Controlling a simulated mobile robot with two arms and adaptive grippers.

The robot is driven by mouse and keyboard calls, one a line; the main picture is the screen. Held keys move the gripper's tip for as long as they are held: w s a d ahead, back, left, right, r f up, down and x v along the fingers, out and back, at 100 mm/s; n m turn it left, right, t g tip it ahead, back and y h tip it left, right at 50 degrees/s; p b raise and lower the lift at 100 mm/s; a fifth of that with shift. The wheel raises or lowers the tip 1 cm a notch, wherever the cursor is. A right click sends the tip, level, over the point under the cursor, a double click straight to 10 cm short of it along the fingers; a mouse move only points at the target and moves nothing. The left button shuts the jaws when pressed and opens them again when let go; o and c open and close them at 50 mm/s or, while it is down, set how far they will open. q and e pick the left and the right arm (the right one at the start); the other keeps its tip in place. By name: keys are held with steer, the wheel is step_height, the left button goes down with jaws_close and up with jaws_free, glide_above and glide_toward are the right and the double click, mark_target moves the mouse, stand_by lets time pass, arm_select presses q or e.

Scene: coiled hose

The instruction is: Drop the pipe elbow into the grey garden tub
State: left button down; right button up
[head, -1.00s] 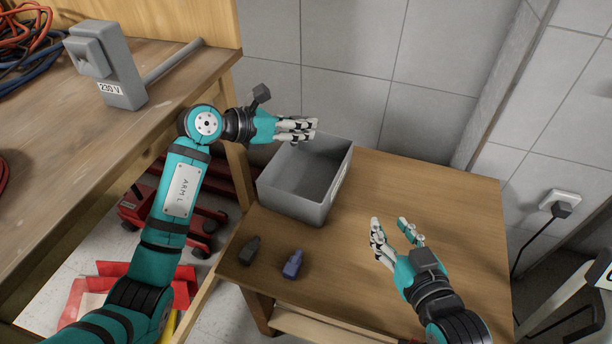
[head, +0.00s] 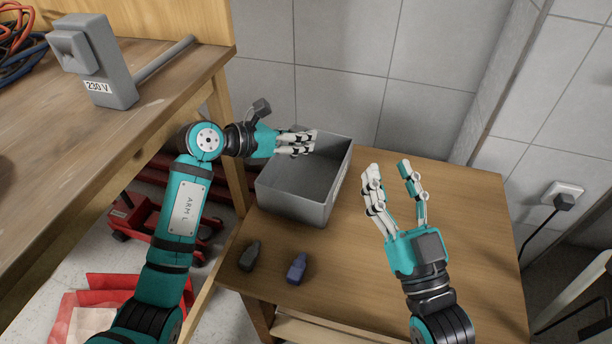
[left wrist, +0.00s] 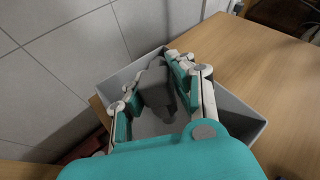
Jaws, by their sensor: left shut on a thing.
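The grey garden tub (head: 290,201) is an open rectangular box standing on the small wooden table. My left gripper (head: 312,142) reaches in from the left over the tub's far left part. It is shut on a dark grey piece, which I take to be the pipe elbow (left wrist: 157,88). In the left wrist view the piece sits between the fingers, with the tub's interior below; in the head view the fingers hide it. My right gripper (head: 390,167) is open and empty above the table, right of the tub.
A dark grey fitting (head: 249,256) and a blue-purple fitting (head: 297,268) lie on the table in front of the tub. A workbench (head: 140,120) with a grey 230 V box (head: 100,65) stands at left. The table's right side (head: 470,210) is clear.

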stand_by(0.3)
arm_select(q)
steer(key=c, duration=1.1)
jaws_free()
steer(key=shift+o, duration=0.2)
step_height(320, 180, up, 10)
steer(key=shift+f, duration=0.1)
steer(key=shift+s, duration=0.1)
